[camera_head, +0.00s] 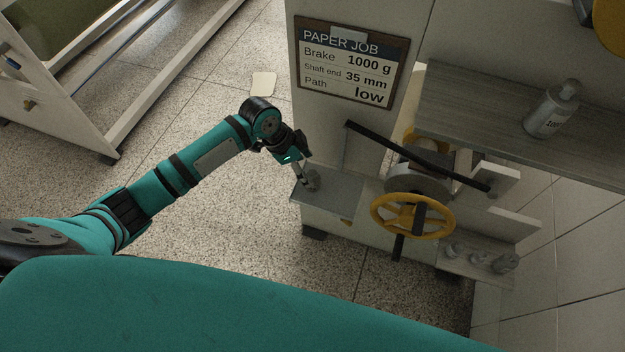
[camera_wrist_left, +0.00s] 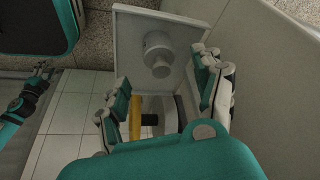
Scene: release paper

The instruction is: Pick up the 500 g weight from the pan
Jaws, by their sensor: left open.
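The weight on the pan (camera_head: 345,203) is a small grey metal cylinder (camera_head: 313,181) with a knob; no marking on it is readable. In the left wrist view it stands on the square pale pan (camera_wrist_left: 127,60) as a round grey body (camera_wrist_left: 158,62). My left gripper (camera_head: 303,172) is open just above and beside the weight, partly overlapping it in the head view. In the left wrist view its fingers (camera_wrist_left: 161,72) are spread, with the weight beyond them, apparently not gripped. A teal and black part at the left of that view looks like my right gripper (camera_wrist_left: 40,80); its jaws are unclear.
A yellow handwheel (camera_head: 376,216) and a dark bar (camera_head: 405,150) are right of the pan. A larger grey weight (camera_head: 550,112) stands on the upper shelf (camera_head: 470,105). Several small weights (camera_head: 478,257) sit on a lower ledge. A job sign (camera_head: 350,63) hangs above.

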